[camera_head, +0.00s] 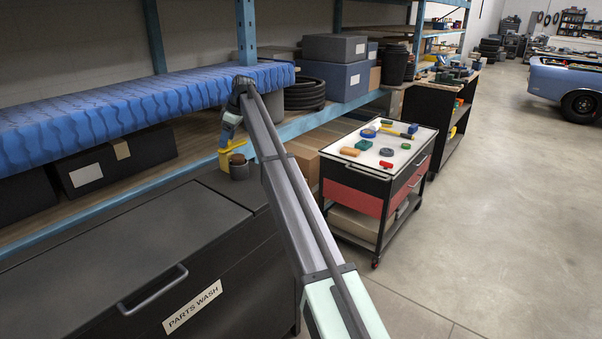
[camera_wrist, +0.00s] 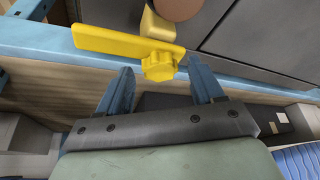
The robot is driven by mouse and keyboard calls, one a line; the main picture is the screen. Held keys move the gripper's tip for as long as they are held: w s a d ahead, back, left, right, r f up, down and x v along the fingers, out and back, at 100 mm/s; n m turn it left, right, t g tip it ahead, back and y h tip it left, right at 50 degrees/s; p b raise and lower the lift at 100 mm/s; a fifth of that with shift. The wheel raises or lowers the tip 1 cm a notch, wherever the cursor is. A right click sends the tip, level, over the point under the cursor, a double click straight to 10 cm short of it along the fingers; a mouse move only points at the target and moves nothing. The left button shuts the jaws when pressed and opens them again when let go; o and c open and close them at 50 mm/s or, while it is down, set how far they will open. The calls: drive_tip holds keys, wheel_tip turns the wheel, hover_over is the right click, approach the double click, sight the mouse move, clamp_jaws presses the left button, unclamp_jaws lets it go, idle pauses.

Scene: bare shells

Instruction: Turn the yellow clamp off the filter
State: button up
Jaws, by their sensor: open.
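The yellow clamp (camera_wrist: 122,42) shows in the wrist view as a flat bar with a lobed knob (camera_wrist: 159,66) and a block behind it. In the head view the clamp (camera_head: 229,152) is small, above the black parts-wash lid. A dark round filter (camera_head: 239,169) with a brownish top stands beside it; a brown rounded part (camera_wrist: 178,7) at the wrist view's top edge seems to be the same filter. My gripper (camera_wrist: 160,67) is open, its blue fingertips on either side of the knob. Whether they touch it, I cannot tell.
A shelf with a blue covering (camera_head: 140,98) runs behind and above the clamp. The black parts-wash chest (camera_head: 190,235) lies below. A tool cart (camera_head: 347,171) with small items stands to the right. Open floor (camera_head: 500,200) lies further right.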

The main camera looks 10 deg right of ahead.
drive_tip(key=m, duration=0.2)
drive_tip(key=m+t, duration=0.1)
drive_tip(key=m, duration=0.1)
drive_tip(key=m+t+h, duration=0.1)
drive_tip(key=shift+s+a+m, duration=0.15)
drive_tip(key=shift+s+m, duration=0.2)
drive_tip(key=shift+m, duration=0.05)
drive_tip(key=v, duration=1.3)
drive_tip(key=d+f+m+t+y, duration=0.1)
drive_tip(key=d+f+m+y, duration=0.3)
drive_tip(key=d+f+m, duration=0.7)
drive_tip(key=s+d+f, duration=0.1)
drive_tip(key=d+f, duration=1.1)
drive_tip(key=f, duration=0.2)
drive_tip(key=shift+f+t, duration=0.3)
